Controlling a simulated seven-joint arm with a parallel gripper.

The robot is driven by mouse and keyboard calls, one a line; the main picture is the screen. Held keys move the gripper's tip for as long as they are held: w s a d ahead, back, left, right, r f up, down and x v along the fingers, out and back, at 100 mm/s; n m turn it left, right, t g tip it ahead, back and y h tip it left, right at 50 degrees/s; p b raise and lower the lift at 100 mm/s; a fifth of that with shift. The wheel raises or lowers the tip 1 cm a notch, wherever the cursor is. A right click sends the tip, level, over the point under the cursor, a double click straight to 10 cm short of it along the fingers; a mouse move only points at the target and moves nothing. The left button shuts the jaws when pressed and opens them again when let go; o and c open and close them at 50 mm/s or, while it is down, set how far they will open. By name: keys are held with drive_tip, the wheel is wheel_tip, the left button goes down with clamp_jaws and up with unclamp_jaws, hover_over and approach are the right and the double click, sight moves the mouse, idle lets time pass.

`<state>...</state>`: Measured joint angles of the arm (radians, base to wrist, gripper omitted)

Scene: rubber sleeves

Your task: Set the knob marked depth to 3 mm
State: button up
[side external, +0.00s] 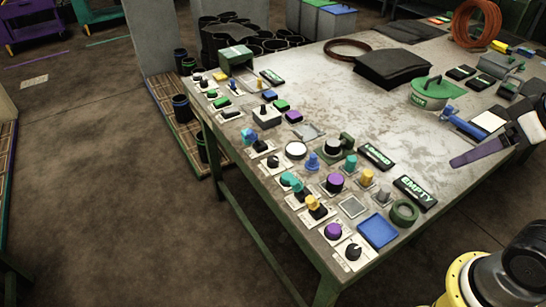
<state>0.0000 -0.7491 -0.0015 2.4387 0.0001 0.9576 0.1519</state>
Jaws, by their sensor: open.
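Several knobs on pale marked plates stand along the near left edge of the table (320,82). They include a black knob (353,251) at the front corner, a purple knob (333,231) beside it, and a yellow-topped one (312,202) and a teal-topped one (290,181) further back. The plate markings are too small to read, so I cannot tell which knob is marked depth or what any is set to. What seems to be my gripper (522,132), white and black at the right edge, is open and apart from these knobs. Its fingers are hard to make out.
Signs reading LOADED (376,156) and EMPTY (415,192), a blue tray (378,231) and a green ring (404,212) lie near the knobs. A dark sheet stack (395,68) and a green-lidded container (431,92) stand further back. The table's middle is mostly clear.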

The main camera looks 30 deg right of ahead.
drive_tip(key=w+r+m, duration=0.2)
drive_tip(key=w+r, duration=0.4)
drive_tip(key=r, duration=0.1)
drive_tip(key=w+a+r+m, duration=0.2)
drive_tip(key=w+r, duration=0.3)
drive_tip(key=w, duration=0.7)
drive_tip(key=m+g, duration=0.1)
drive_tip(key=g, duration=0.5)
hover_over(273, 159)
wheel_tip(273, 159, down, 26)
wheel_tip(273, 159, down, 13)
drive_tip(key=shift+f, duration=0.1)
clamp_jaws()
